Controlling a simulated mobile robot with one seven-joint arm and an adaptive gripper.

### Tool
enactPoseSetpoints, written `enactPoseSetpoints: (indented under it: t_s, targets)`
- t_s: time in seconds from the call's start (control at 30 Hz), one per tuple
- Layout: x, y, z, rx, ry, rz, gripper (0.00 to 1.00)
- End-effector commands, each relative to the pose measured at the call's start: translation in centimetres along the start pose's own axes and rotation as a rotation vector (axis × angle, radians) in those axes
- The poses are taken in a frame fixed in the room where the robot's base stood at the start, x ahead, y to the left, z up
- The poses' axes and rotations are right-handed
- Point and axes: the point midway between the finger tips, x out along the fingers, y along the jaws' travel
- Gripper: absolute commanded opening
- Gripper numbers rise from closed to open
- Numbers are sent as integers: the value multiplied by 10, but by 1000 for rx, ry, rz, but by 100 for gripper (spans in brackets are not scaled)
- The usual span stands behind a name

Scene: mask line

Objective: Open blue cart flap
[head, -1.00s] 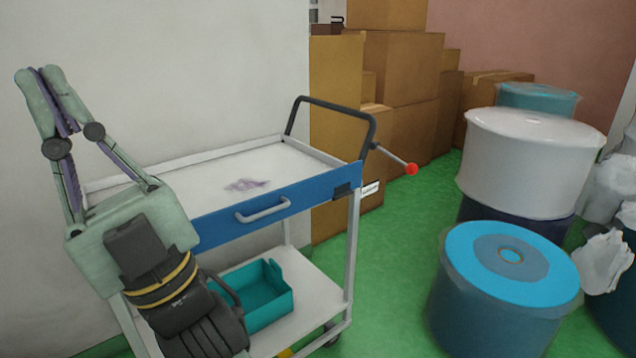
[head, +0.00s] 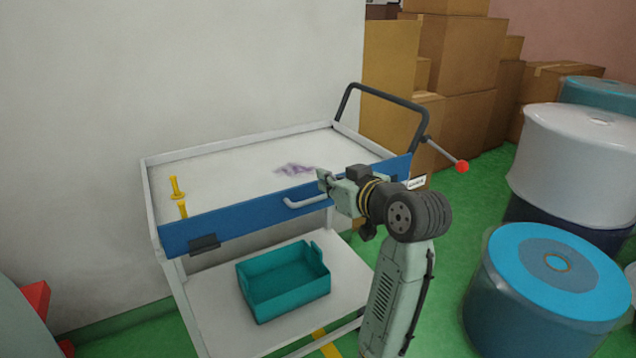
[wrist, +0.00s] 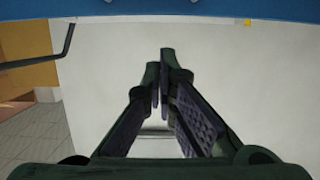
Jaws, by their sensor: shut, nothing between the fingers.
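The blue flap (head: 240,220) stands upright along the front edge of the cart's white top. It has a grey bar handle (head: 305,203) and a dark latch (head: 205,244) near its left end. My gripper (head: 322,180) is at the flap's top edge, just above and right of the handle's right end. I cannot tell if it touches. Its fingers are shut with nothing between them; the wrist view also shows the fingertips (wrist: 164,66) close together. A blue strip crosses the top of the wrist view. My arm hides the flap's right part.
The cart's white top (head: 235,180) carries a purple smudge and yellow pieces (head: 176,188) at left. A teal bin (head: 283,285) sits on the lower shelf. Drums (head: 555,290) and cardboard boxes (head: 455,50) stand right and behind.

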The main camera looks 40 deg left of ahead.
Motion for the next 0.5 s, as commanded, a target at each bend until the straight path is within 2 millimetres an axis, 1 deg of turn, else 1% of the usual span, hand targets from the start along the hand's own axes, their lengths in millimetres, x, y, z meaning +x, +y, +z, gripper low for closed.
enactPoseSetpoints:
  t_s: [0.17, 0.43, 0.47, 0.5]
  targets:
    - [30, -2, -1, 1, -2, -5, 0]
    - [89, -2, -3, 1, 0, -3, 0]
    - [94, -2, -2, 0, -1, -2, 0]
    - [94, 0, 4, 2, -1, 1, 0]
